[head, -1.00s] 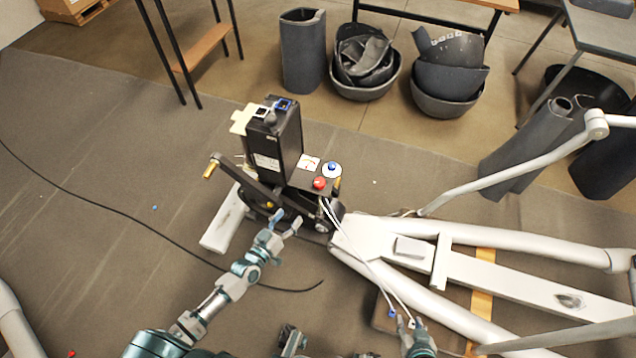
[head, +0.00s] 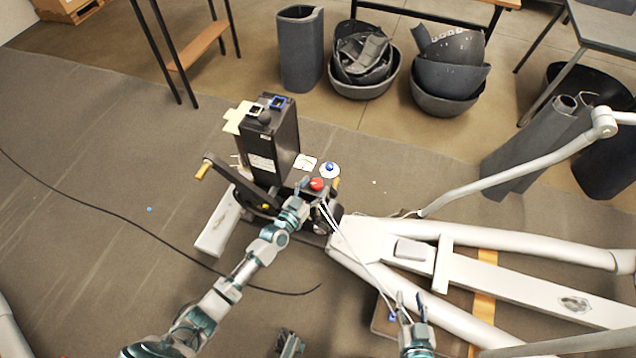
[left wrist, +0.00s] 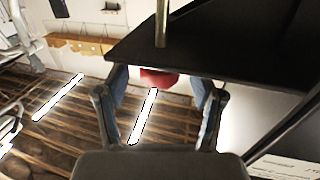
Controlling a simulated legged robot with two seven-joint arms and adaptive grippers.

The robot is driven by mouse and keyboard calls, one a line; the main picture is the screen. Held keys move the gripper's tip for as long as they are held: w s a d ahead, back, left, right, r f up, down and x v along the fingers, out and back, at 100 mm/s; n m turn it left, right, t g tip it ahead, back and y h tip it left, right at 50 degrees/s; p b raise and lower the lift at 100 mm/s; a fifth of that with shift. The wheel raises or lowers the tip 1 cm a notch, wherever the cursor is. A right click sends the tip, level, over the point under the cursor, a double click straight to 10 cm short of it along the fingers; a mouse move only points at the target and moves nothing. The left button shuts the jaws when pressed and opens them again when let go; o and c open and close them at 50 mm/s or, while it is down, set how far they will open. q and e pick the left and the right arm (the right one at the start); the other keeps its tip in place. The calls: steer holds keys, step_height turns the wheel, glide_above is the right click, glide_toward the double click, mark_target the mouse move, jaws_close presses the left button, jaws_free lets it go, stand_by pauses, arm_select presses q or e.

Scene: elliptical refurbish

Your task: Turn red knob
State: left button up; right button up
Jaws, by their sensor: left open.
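The red knob (head: 317,184) is on the small dark panel beside the black box (head: 270,140), near a blue knob (head: 330,168). My left gripper (head: 310,192) is open right at the red knob. In the left wrist view the red knob (left wrist: 159,77) sits between the two spread fingers (left wrist: 160,92), partly behind the dark panel edge (left wrist: 225,50). A gap seems to show on both sides, but contact is hard to judge. My right gripper (head: 410,300) has its fingers apart, low in the head view, beside the white cables' ends.
White cables (head: 355,250) run from the panel down past the white frame (head: 480,270). A crank arm with an orange handle (head: 203,170) stands left of the box. A black cable (head: 130,225) lies on the floor. Dark bins (head: 450,75) stand at the back.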

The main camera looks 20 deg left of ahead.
arm_select(q)
steer(key=shift+x, duration=0.9)
arm_select(e)
steer(key=shift+w+a+r+t, duration=0.2)
steer(key=shift+w+r+t, duration=0.15)
steer(key=shift+r+t, duration=0.25)
arm_select(q)
steer(key=c, duration=1.2)
steer(key=shift+o, duration=0.2)
steer(key=shift+r, duration=0.15)
steer(key=n+y+p, duration=0.1)
steer(key=y+p, duration=0.1)
steer(key=p, duration=0.2)
steer(key=shift+r+n+y, duration=0.1)
steer(key=shift+n+y, duration=0.3)
arm_select(e)
steer(key=s+d+f+g+h, duration=0.2)
steer(key=s+d+f+g, duration=0.2)
steer(key=s+f+g, duration=0.3)
steer(key=s+g, duration=0.1)
steer(key=s, duration=0.1)
steer(key=shift+s+f, duration=0.3)
steer(key=shift+s, duration=0.05)
arm_select(q)
steer(key=o, duration=1.2)
steer(key=shift+c, duration=0.2)
steer(key=shift+f, duration=0.2)
arm_select(e)
steer(key=shift+w, duration=0.1)
